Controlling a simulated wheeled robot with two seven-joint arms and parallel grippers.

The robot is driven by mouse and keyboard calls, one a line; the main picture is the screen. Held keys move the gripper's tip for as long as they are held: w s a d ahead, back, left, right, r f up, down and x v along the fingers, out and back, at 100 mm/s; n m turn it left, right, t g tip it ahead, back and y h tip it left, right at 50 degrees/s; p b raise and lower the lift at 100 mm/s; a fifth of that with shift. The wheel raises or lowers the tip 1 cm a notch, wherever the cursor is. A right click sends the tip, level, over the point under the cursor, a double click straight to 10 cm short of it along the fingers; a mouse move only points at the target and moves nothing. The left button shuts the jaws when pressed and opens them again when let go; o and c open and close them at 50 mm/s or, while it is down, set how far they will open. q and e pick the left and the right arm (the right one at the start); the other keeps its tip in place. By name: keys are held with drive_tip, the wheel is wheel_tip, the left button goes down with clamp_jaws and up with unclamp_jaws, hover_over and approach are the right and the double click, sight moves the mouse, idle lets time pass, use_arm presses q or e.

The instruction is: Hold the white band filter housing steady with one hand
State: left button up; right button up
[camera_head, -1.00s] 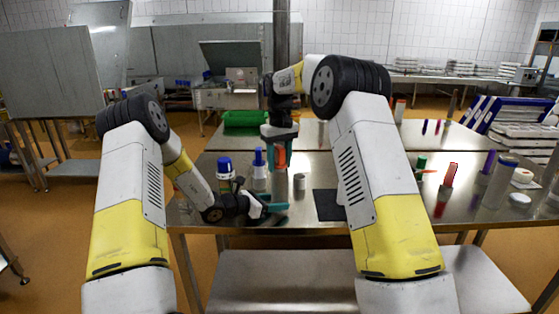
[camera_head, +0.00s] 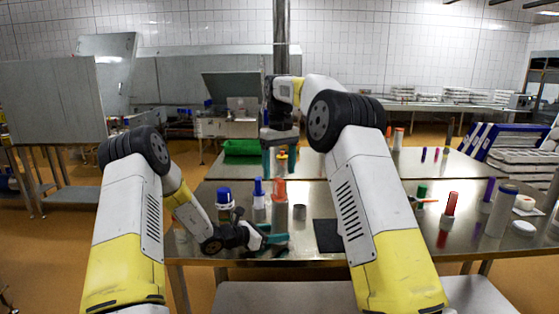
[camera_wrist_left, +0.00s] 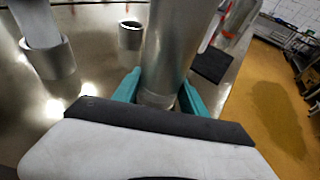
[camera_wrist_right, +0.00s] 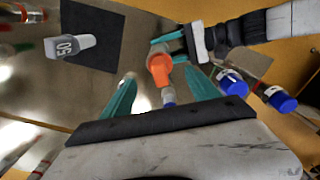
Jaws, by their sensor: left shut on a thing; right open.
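A tall metal cylinder with an orange top (camera_head: 279,190) stands upright on the steel table; I take it as the filter housing. Its grey metal side fills the middle of the left wrist view (camera_wrist_left: 172,45), with a pale ring low down. My left gripper (camera_head: 272,238) is shut around its lower part, a teal finger on each side. My right gripper (camera_head: 279,160) is open and empty above the orange top. In the right wrist view the orange top (camera_wrist_right: 160,68) shows between and beyond the open fingers. I cannot clearly make out a white band on it.
A blue-capped bottle with a white band (camera_head: 224,199) and a slim blue-topped tube (camera_head: 259,197) stand to the left. A small grey cup (camera_head: 299,212) and black mat (camera_head: 327,236) lie to the right. Several tubes stand farther right.

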use_arm(q)
drive_tip(key=shift+f, duration=0.1)
use_arm(e)
drive_tip(key=shift+r, duration=1.8)
use_arm(q)
drive_tip(key=o, duration=1)
drive_tip(key=shift+o, duration=0.2)
drive_tip(key=shift+a, duration=0.1)
